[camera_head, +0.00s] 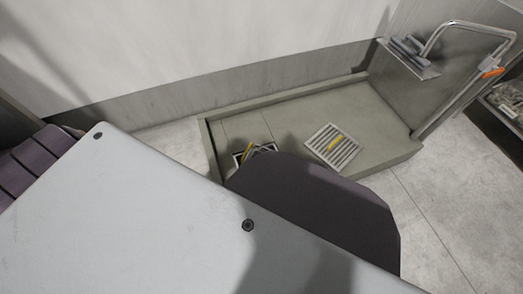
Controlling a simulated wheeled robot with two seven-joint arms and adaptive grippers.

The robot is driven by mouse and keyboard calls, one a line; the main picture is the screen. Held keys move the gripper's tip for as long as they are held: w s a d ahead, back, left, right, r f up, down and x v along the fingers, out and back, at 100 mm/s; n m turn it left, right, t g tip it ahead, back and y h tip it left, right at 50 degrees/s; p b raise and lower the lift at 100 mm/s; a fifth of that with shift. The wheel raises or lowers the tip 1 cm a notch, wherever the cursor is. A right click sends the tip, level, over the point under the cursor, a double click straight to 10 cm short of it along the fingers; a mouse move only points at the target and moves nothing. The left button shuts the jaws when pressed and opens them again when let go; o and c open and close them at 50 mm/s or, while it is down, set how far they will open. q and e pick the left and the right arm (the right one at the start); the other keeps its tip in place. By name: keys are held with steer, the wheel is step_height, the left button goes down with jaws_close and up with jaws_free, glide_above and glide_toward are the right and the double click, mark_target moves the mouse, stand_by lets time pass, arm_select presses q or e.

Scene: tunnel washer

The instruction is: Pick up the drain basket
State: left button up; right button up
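A dark square drain opening (240,157) is in the floor of the shallow grey basin, just left of the picture's middle. Something with a yellow, handle-like part (248,150) shows in or at it and may be the drain basket; its lower part is hidden by the dark rounded shape in front. A slatted metal grate (320,141) with a yellow piece on it lies flat to the right, apart from the opening. Neither gripper shows in the head view.
The basin's raised rim (385,163) bounds the drain area. A metal shelf (408,58) and a bent pipe (470,27) with an orange part stand at the right. Bare floor (440,205) lies right of the basin. A large pale panel blocks the lower left.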

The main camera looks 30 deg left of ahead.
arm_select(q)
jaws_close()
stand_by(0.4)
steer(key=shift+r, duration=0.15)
